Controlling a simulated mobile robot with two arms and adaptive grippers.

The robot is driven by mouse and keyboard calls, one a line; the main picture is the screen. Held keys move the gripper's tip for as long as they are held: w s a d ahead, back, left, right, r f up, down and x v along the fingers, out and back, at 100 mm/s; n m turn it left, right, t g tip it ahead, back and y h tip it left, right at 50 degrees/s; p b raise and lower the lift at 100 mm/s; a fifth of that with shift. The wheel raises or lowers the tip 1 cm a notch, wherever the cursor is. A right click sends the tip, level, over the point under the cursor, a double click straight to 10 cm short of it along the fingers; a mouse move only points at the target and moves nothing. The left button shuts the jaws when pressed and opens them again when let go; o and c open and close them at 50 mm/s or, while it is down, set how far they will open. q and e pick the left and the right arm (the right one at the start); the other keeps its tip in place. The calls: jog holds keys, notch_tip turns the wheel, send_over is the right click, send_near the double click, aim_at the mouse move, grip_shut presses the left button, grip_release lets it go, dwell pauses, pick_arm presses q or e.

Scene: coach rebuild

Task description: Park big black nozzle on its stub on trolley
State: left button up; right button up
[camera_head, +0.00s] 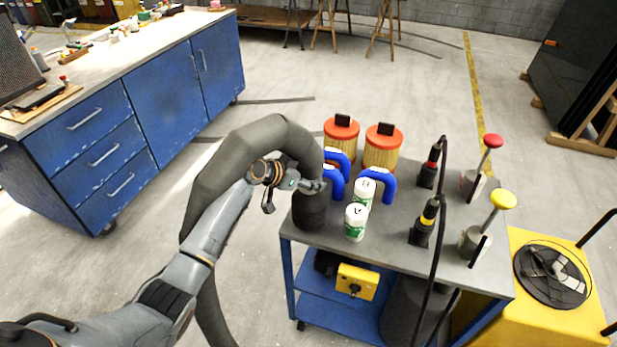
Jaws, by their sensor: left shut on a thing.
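The big black nozzle (310,211) is a wide dark cylinder at the left corner of the trolley (388,241). It looks upright. A thick grey hose (232,152) arches from its top to the left and down to the floor. My left gripper (318,186) is shut on the nozzle near its upper part, coming in from the left. The stub cannot be made out, and the nozzle hides the trolley top under it. I cannot tell whether the nozzle sits on a stub or just above the surface. My right gripper is not in view.
Blue bent pipes (377,181), white bottles (356,221) and orange-capped filters (381,147) stand close right of the nozzle. Black connectors (422,229) with cables and knobbed levers (501,199) stand farther right. A blue workbench (166,90) is at left. Floor between is mostly clear.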

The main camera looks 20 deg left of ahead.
pick_arm(q)
jog(key=shift+f+b, duration=0.55)
jog(key=shift+f, duration=0.1)
jog(key=o, duration=1.7)
jog(key=shift+s+f, duration=0.1)
jog(key=shift+f, duration=0.2)
jog(key=shift+o, duration=0.6)
jog(key=shift+r, duration=0.1)
jog(key=shift+r, duration=0.1)
